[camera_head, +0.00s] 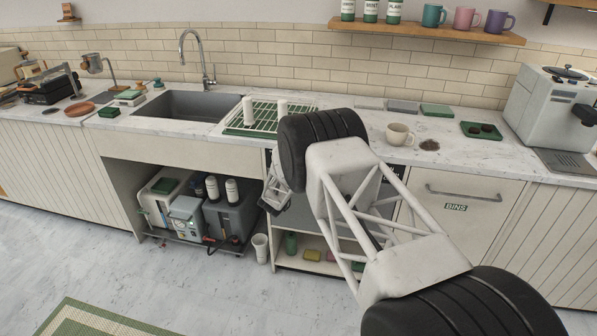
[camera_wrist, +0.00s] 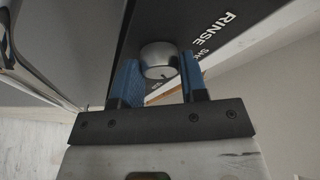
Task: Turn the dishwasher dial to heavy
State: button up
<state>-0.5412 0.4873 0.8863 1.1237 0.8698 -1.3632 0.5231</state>
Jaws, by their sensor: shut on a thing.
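The round silver dial (camera_wrist: 157,54) sits on the dark dishwasher panel (camera_wrist: 188,24) in the wrist view. My gripper (camera_wrist: 160,77) has its two blue fingers on either side of the dial and is shut on it. White lettering reading RINSE is on the panel to the right of the dial. More lettering below it is partly cut off by a finger. I cannot make out the dial's setting. In the head view the dishwasher (camera_head: 301,213) is under the counter, largely behind my arm, and the dial is hidden.
A drying rack (camera_head: 262,119) with white bottles stands on the counter above. A beige mug (camera_head: 399,134) and a green tray (camera_head: 481,131) are to its right. The bins drawer (camera_head: 470,205) is right of the dishwasher. An open shelf lies below, and a white cup (camera_head: 260,247) stands nearby.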

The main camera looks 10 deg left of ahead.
jog(key=shift+m+g, duration=0.5)
jog(key=shift+m, duration=1.2)
jog(key=o, duration=0.9)
jog(key=shift+h, duration=0.3)
jog(key=shift+s+a, duration=0.1)
jog(key=shift+v, duration=3.8)
jog(key=shift+r, duration=0.1)
jog(key=shift+r, duration=0.1)
